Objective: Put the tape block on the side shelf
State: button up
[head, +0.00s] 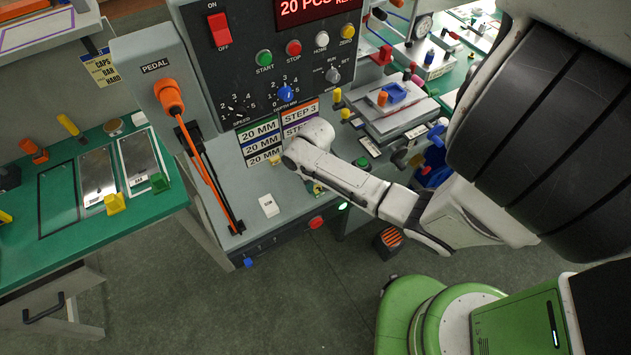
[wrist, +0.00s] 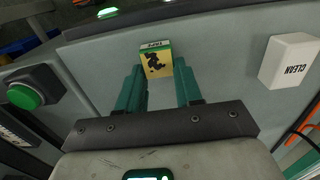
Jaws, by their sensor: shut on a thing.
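The tape block (wrist: 155,62) is a small yellow block with a black figure and a green-and-white lettered end. In the wrist view it sits between the two teal fingertips of my gripper (wrist: 160,75), which is shut on it. It is over the grey machine ledge; I cannot tell whether it touches the ledge. In the head view a small bit of yellow and green shows at my gripper (head: 316,188), and my arm hides most of both. No surface is clearly marked as the side shelf.
A white block marked CLEAN (wrist: 288,62) stands on the ledge beside my gripper, also seen in the head view (head: 268,205). A green-topped bench (head: 60,215) with metal plates is at left. An orange cable (head: 196,165) runs down the machine.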

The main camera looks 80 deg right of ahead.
jog(key=shift+f, duration=0.2)
jog(key=o, duration=1.1)
notch_tip(320, 180, up, 12)
jog(key=a+n, duration=0.3)
jog(key=a, duration=0.5)
jog(key=a+r+n, duration=0.1)
jog(key=a+n, duration=0.2)
jog(key=a, duration=0.5)
jog(key=a+n+t, duration=0.1)
jog(key=a+n, duration=0.2)
jog(key=a, duration=0.6)
jog(key=shift+s+r, duration=0.25)
jog(key=shift+r, duration=0.05)
